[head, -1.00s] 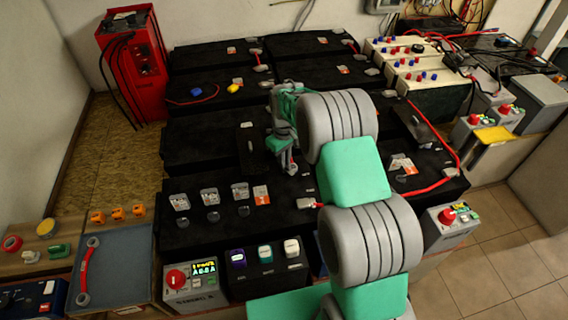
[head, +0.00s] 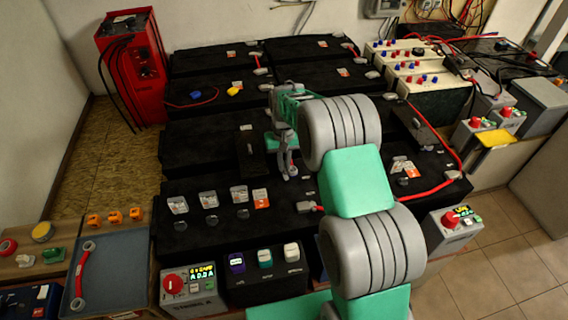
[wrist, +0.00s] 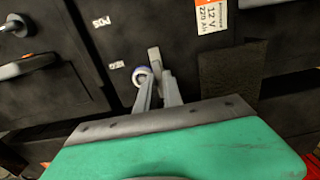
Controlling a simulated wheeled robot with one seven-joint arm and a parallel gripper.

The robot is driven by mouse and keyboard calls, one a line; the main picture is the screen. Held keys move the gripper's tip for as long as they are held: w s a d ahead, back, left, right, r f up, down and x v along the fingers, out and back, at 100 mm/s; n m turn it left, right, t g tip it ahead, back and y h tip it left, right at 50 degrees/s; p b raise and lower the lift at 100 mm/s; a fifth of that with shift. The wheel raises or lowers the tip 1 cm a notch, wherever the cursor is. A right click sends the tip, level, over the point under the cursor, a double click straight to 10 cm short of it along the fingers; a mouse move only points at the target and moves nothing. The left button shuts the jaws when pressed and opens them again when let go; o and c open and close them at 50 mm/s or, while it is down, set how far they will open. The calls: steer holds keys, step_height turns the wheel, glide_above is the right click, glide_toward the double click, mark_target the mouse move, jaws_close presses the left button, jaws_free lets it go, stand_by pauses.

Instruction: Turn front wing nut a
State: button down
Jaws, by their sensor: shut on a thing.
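My gripper (head: 291,172) points down at the front black battery, near its back edge, in the middle of the head view. In the wrist view its two fingers (wrist: 157,86) are close together and shut on a small grey piece (wrist: 154,57), which I take to be front wing nut a. A round ring with a blue band (wrist: 142,76) sits beside the left fingertip. The fingers hide most of the nut, and in the head view it is too small to make out. The battery (wrist: 130,28) carries POS and NEG labels near the fingers.
More black batteries (head: 205,138) stand in rows behind. Several clear caps (head: 208,197) lie on the front battery's left part. A red cable (head: 430,190) runs at the right. A control box with a red knob (head: 190,288) stands in front, beside a blue-grey tray (head: 115,275).

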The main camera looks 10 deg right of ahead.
steer(key=c, duration=1.5)
jaws_free()
steer(key=shift+r, duration=0.1)
step_height(320, 180, up, 8)
steer(key=shift+f+b, duration=0.15)
steer(key=shift+b, duration=0.15)
